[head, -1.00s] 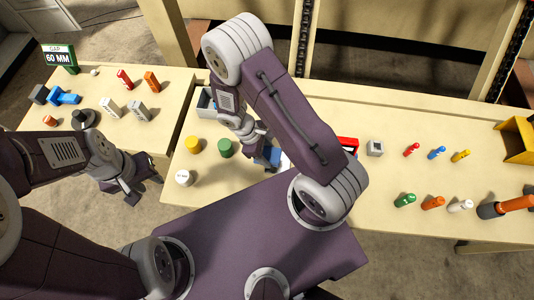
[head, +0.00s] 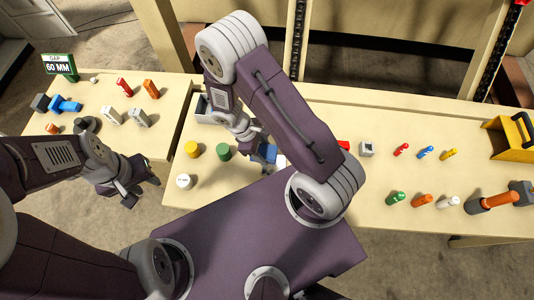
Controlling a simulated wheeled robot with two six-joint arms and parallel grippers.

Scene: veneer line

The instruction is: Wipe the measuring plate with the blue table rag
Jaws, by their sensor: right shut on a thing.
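The blue table rag (head: 268,152) shows as a small blue patch on the middle table, under my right gripper (head: 257,142). My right gripper is shut on it, low over the table. A pale patch (head: 281,161) at its right edge may be part of the measuring plate; my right arm and body hide the rest. I cannot tell whether the rag touches the plate. My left gripper (head: 130,195) hangs over the floor in front of the left table, away from the rag. Its finger opening is unclear.
Yellow (head: 192,149), green (head: 223,152) and white (head: 184,181) cylinders stand left of the rag. A grey bin (head: 207,110) is behind them. Several coloured pegs (head: 425,153) and a yellow box (head: 509,139) are on the right. A gap separates the left table (head: 90,140).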

